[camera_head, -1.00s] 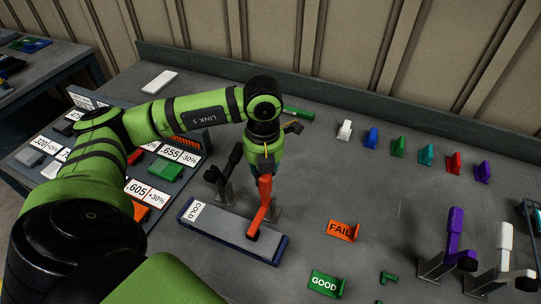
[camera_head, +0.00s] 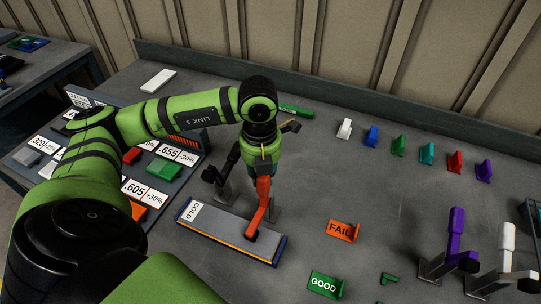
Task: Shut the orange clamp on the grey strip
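The grey strip (camera_head: 222,229), marked COLD at its left end, lies on the table with dark blue ends. The orange clamp (camera_head: 264,190) stands at the strip's back edge, right of its middle. Its orange arm slopes down and its dark tip meets or hangs just over the strip's top; I cannot tell whether it presses. My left gripper (camera_head: 266,165) points down at the upper end of the orange clamp. Its fingers are small and partly hidden, so I cannot tell whether they are open or shut. My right gripper is not in view.
A black clamp (camera_head: 222,168) stands just left of the orange one. Purple (camera_head: 455,235) and white (camera_head: 506,245) clamps stand at the right. Orange FAIL (camera_head: 342,231) and green GOOD (camera_head: 326,284) signs stand nearby.

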